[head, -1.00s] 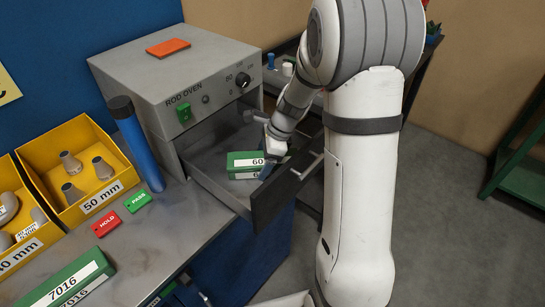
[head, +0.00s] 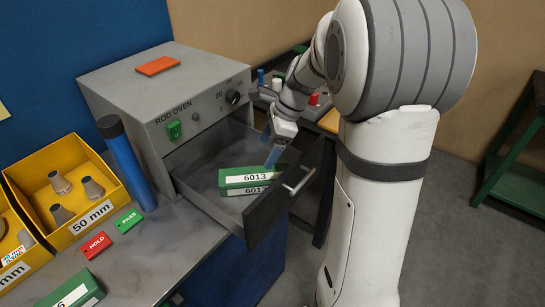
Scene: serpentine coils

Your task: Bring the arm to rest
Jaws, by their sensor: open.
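My gripper (head: 272,152) is open, with its fingers pointing down above the right side of the open drawer (head: 205,198) of the rod oven (head: 165,95). My arm comes in from the right, and its links hide part of the background. A green box labelled 6013 (head: 246,178) lies in the drawer just below and left of the fingers. The fingers look clear of the box, and nothing shows between them.
A blue cylinder (head: 128,165) stands beside the oven. Yellow bins (head: 75,200), a red HOLD tag (head: 97,246) and a green PASS tag (head: 128,221) are on the bench. An orange pad (head: 158,66) lies on the oven. A green-framed table (head: 510,180) stands at right.

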